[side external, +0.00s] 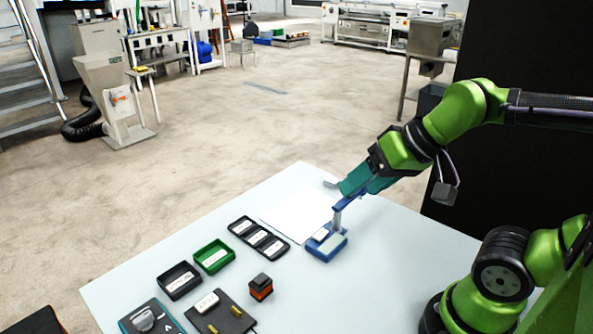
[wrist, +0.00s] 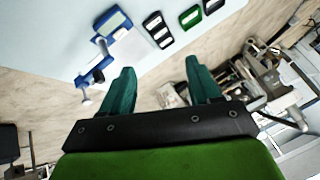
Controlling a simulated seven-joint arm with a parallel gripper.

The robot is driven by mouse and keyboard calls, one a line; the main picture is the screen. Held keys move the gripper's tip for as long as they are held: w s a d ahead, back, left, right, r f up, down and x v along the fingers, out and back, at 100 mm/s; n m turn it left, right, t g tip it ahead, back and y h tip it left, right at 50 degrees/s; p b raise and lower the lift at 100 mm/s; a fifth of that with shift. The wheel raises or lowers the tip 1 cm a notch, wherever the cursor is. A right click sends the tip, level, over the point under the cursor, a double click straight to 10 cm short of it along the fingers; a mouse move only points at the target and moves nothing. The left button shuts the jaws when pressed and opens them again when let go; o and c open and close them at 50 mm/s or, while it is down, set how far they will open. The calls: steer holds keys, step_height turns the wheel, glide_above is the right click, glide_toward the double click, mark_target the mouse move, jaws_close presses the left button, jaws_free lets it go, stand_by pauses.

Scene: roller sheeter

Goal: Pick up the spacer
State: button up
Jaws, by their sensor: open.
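My gripper (side external: 350,190) is above the far right part of the table, near the top of a blue device with a grey post (side external: 327,246). In the wrist view its two teal fingers (wrist: 158,70) are spread apart with nothing between them. The blue device (wrist: 112,22) lies to the upper left of the fingers there. I cannot tell which object is the spacer. Small candidates are an orange-and-black block (side external: 261,287), and a white piece (side external: 207,303) and yellow pieces (side external: 235,311) on a dark board (side external: 222,322).
A pale sheet (side external: 298,196) lies behind the blue device. A black three-part tray (side external: 240,222), a green tray (side external: 214,270) and a black tray (side external: 180,293) stand left of it. A teal-edged flat device (side external: 128,325) is at the front left. The table's right middle is clear.

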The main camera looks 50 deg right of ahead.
steer(key=w+d+f+m+g+h, duration=0.1)
steer(key=w+d+f+g, duration=0.15)
steer(key=w+d, duration=0.45)
steer(key=w+d+f+m+g+h, duration=0.1)
steer(key=w+d+f, duration=0.3)
steer(key=d, duration=0.5)
steer(key=n, duration=0.7)
glide_above(331, 179)
steer(key=s, duration=0.7)
step_height(331, 179, down, 3)
steer(key=shift+t, duration=0.45)
steer(key=x, duration=1.6)
steer(key=shift+w, duration=0.1)
steer(key=shift+r, duration=0.1)
jaws_close()
